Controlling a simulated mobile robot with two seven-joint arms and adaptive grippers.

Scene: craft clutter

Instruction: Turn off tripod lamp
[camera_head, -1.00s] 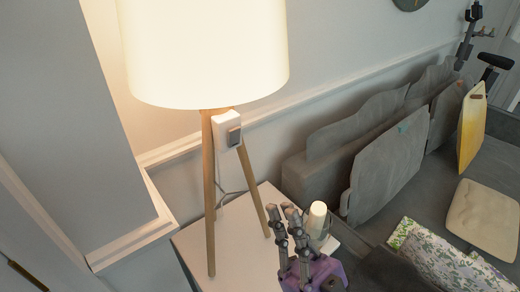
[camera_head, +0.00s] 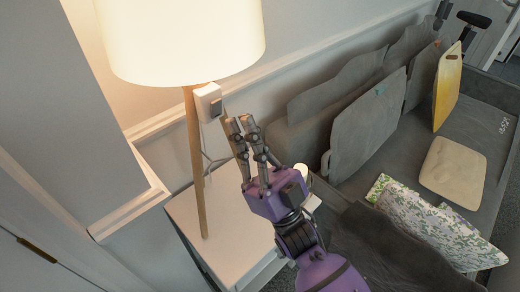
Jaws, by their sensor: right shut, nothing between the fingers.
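The tripod lamp has a large glowing cream shade (camera_head: 182,38) and wooden legs (camera_head: 194,165), and stands on a white side table (camera_head: 235,232) at the left. A white switch box with a grey rocker (camera_head: 209,102) sits just under the shade. The lamp is lit. My right gripper (camera_head: 240,122), on a purple arm, is shut and empty, its fingertips pointing up, just below and right of the switch box. A small gap shows between the fingertips and the switch in the picture; the depth between them is hard to tell. My left gripper is not in view.
A white candle (camera_head: 300,171) on the table is mostly hidden behind my right gripper. Walls stand close behind the lamp.

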